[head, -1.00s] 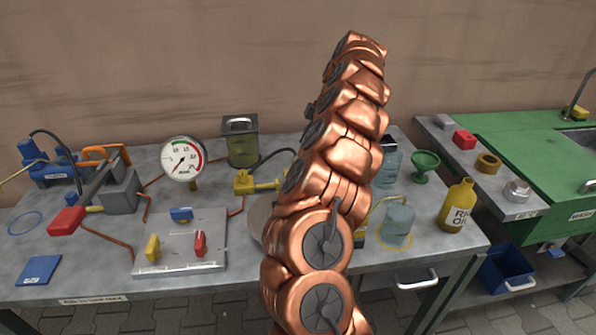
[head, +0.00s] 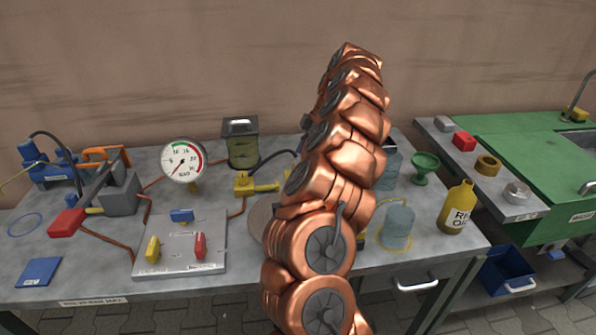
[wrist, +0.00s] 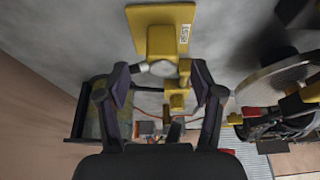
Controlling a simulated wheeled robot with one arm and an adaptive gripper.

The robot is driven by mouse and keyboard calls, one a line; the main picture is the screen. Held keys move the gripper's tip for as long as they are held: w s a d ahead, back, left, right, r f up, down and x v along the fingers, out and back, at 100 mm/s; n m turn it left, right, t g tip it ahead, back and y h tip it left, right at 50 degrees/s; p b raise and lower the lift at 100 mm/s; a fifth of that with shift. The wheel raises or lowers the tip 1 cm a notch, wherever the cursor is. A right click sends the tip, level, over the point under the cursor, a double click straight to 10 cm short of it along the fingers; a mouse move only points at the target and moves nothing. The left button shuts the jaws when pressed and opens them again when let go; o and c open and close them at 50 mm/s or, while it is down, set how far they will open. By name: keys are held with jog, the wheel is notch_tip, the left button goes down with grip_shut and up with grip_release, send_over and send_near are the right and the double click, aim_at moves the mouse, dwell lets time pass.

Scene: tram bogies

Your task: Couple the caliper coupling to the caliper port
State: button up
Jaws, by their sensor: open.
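A yellow block with fittings (head: 256,183) sits at the back middle of the bench, with a dark hose running toward it. In the wrist view, a yellow plate and block (wrist: 163,38) lie ahead, with a pale round end and a smaller yellow fitting (wrist: 178,98) below. My gripper (wrist: 160,76) is open, its dark fingers on either side of these yellow parts. I cannot tell whether they touch. No label marks which yellow part is the caliper coupling or the caliper port. My arm hides the gripper in the head view.
A pressure gauge (head: 184,161) and an oil-filled reservoir (head: 241,145) stand left of the yellow block. A valve plate (head: 180,256) lies in front. A pale disc (wrist: 268,80) with dark hoses is at right in the wrist view. A glass jar (head: 398,226) stands right of my arm.

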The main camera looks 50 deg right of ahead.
jog(key=shift+x, duration=2.55)
jog(key=shift+s, duration=0.1)
jog(key=shift+c, duration=0.4)
jog(key=c, duration=1.1)
notch_tip(320, 180, up, 10)
